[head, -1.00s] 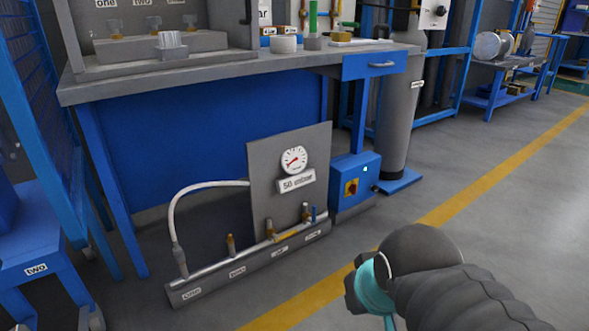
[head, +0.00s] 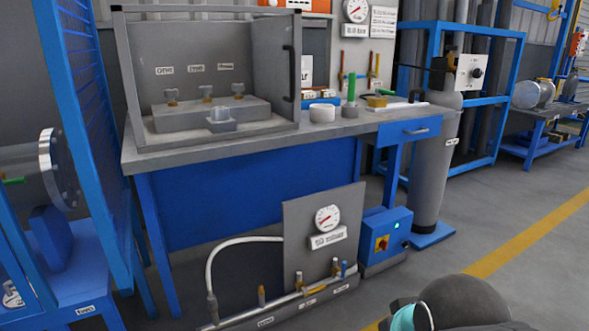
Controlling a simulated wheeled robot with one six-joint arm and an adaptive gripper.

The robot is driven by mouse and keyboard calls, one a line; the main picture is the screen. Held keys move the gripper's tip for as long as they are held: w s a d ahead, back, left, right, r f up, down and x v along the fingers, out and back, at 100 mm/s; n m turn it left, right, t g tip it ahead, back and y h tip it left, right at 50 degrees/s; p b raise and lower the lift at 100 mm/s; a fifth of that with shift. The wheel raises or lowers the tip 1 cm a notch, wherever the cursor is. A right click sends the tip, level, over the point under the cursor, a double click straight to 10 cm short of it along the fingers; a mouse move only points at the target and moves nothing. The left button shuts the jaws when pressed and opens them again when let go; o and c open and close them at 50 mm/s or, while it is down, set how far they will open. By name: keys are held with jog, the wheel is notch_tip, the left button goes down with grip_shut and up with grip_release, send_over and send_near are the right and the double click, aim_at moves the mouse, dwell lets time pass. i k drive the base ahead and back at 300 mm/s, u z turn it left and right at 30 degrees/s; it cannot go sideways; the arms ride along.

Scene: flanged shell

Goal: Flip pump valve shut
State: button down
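A grey pipe manifold (head: 283,307) lies on the floor in front of the bench, its left end cut by the picture's lower edge. Several small valves stand along it: a left brass one (head: 262,296), a middle one (head: 299,281) with a yellow lever lying along the pipe, and a right one (head: 335,267) beside a blue piece (head: 343,269). White labels run along its front; they are too small to read surely, so I cannot tell which valve is the pump's. My arm's end shows at the bottom right, right of the manifold and apart from it; its fingers are not clearly seen.
A panel (head: 352,205) with a dial gauge (head: 327,218) stands behind the manifold. A blue switch box (head: 386,240) with a green light and a grey cylinder (head: 432,180) stand right. The workbench (head: 240,145) overhangs behind. Floor at right is clear.

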aim_at(341, 275)
jog(key=z, duration=0.05)
jog(key=k, duration=0.5)
jog(key=u, duration=1.2)
jog(key=i, duration=0.6)
jog(key=z, duration=0.95)
